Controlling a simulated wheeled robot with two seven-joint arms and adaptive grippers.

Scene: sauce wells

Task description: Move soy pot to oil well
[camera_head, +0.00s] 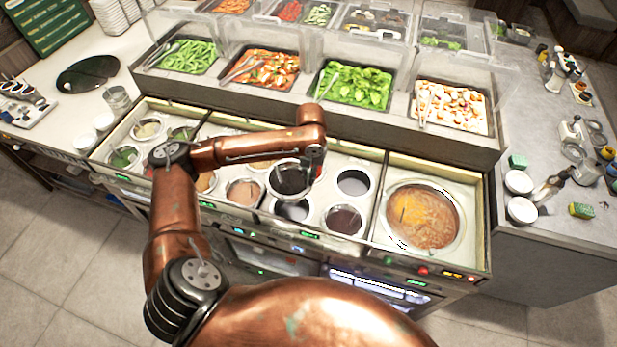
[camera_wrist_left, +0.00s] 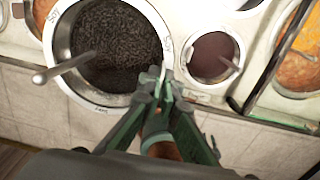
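The soy pot (camera_head: 290,180), a round steel pot with dark grainy contents and a ladle handle, hangs above the counter wells. In the left wrist view the pot (camera_wrist_left: 142,101) fills the upper left, with lettering on its rim. My left gripper (camera_head: 314,165) is at the pot's right side. In the left wrist view the gripper's green fingers (camera_wrist_left: 160,82) are shut on its rim. Two empty wells show in the head view: one (camera_head: 292,211) partly below the pot, another (camera_head: 353,183) to its right. I cannot read which is the oil well. My right gripper is not in view.
A pot of dark red sauce (camera_head: 343,220) sits right of the held pot, and a pinkish sauce pot (camera_head: 243,191) left. A large soup pot (camera_head: 424,216) stands farther right. Behind rises a raised shelf (camera_head: 330,122) with food trays and clear guards.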

